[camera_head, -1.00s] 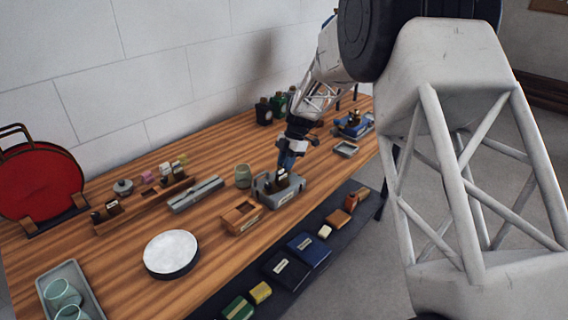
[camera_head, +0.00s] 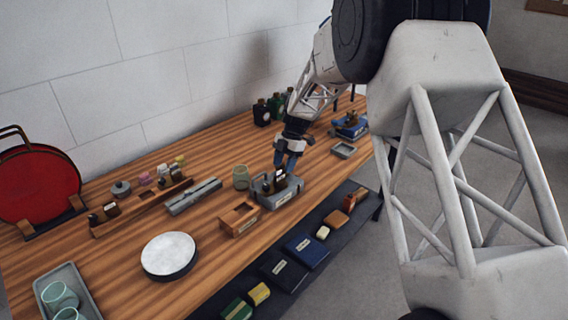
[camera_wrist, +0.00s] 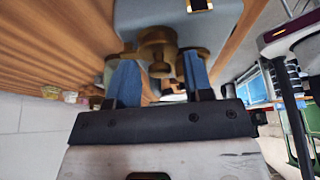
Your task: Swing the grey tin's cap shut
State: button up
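The grey tin (camera_head: 284,201) stands on the wooden bench near its front edge, with a label on its front and a loop handle at its left. Dark brown and brass parts show on top of it. In the wrist view the tin's grey surface (camera_wrist: 165,12) fills the top, with a round brass fitting (camera_wrist: 158,44) on it; I cannot tell whether this is the cap or how far it is swung. My gripper (camera_head: 285,168) is just above the tin. Its blue fingers (camera_wrist: 158,62) are apart, with the brass fitting in front of and between their tips; contact is unclear.
A wooden box (camera_head: 240,219) stands close left of the tin, and a green-grey jar (camera_head: 241,177) behind it. A long grey case (camera_head: 193,196) and a white round disc (camera_head: 169,255) lie further left. A small grey tray (camera_head: 343,151) is behind right. Dark bottles (camera_head: 262,112) stand by the wall.

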jog(key=shift+r, duration=0.1)
jog(key=v, duration=0.7)
jog(key=shift+r, duration=0.35)
jog(key=shift+d, duration=0.1)
jog(key=s+d+r+m+t+h, duration=0.1)
jog(key=s+d+r+m, duration=0.1)
jog(key=s+r+m, duration=0.45)
jog(key=s+d+r+m+t, duration=0.1)
jog(key=s+d+r+m, duration=0.15)
jog(key=s, duration=0.65)
jog(key=s+d+r+m+t+h, duration=0.1)
jog(key=s+d+r+m, duration=0.1)
jog(key=s+r+m, duration=0.45)
jog(key=s+d+f+m+t, duration=0.1)
jog(key=s+m, duration=0.4)
jog(key=s, duration=0.9)
jog(key=s+d+f+m+t+h, duration=0.1)
jog(key=s+d+f+m, duration=0.2)
jog(key=s, duration=1.2)
jog(key=m, duration=0.3)
jog(key=shift+s+d+t+h, duration=0.25)
jog(key=shift+d+t+h, duration=0.05)
jog(key=shift+d+t, duration=0.1)
